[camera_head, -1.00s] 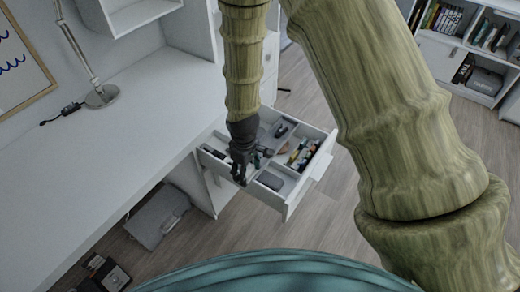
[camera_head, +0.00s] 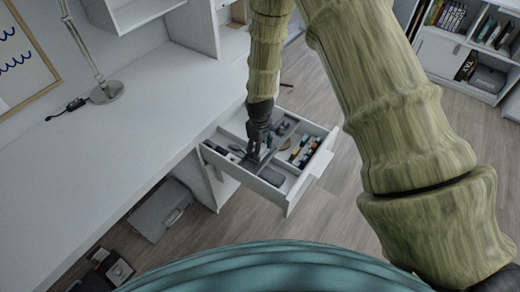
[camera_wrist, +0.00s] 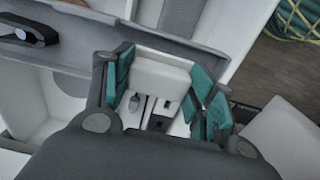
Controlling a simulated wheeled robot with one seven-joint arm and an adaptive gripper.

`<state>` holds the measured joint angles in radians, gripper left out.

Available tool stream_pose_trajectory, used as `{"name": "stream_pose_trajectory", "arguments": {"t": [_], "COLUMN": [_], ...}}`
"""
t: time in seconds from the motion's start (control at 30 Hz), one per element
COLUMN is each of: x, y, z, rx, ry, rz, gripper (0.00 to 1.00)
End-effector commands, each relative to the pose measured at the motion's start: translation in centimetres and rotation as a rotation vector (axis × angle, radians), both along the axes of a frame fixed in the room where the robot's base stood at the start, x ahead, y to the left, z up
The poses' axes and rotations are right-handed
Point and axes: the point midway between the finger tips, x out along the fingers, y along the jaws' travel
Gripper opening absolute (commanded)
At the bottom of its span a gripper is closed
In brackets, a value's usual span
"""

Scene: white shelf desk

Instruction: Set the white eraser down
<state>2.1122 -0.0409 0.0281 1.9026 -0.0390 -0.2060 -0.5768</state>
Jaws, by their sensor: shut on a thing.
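The white eraser (camera_wrist: 160,72) is a pale block between the teal-padded fingers of my gripper (camera_wrist: 166,88) in the wrist view. My gripper is shut on it, and the pads touch its sides. In the head view my gripper (camera_head: 253,153) is over the open desk drawer (camera_head: 291,203), above its left-middle compartments. The eraser cannot be made out in that view. Whether it touches the drawer floor is unclear.
The drawer has several compartments with markers (camera_head: 303,148) at the right and a grey case (camera_head: 271,177) near the front. The desk top (camera_head: 130,130) is mostly clear, with a lamp base (camera_head: 106,92) at the back left. A grey box (camera_head: 160,209) lies below.

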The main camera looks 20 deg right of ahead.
Motion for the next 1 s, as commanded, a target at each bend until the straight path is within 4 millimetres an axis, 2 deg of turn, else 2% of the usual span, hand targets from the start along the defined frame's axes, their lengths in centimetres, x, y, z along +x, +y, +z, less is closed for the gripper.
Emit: {"name": "stream_pose_trajectory", "arguments": {"t": [0.13, 0.47, 0.5, 0.6, 1.0], "x": [0.03, 0.04, 0.04, 0.05, 0.05], "y": [0.00, 0.02, 0.02, 0.02, 0.02], "z": [-1.10, -1.38, -1.42, -1.37, -1.11], "rx": [0.000, 0.000, -0.001, 0.000, 0.000], "ry": [0.000, 0.000, -0.001, -0.001, -0.001], "rz": [0.000, 0.000, 0.000, -0.001, -0.001], "gripper": [0.18, 0.18, 0.58, 0.76, 0.78]}}
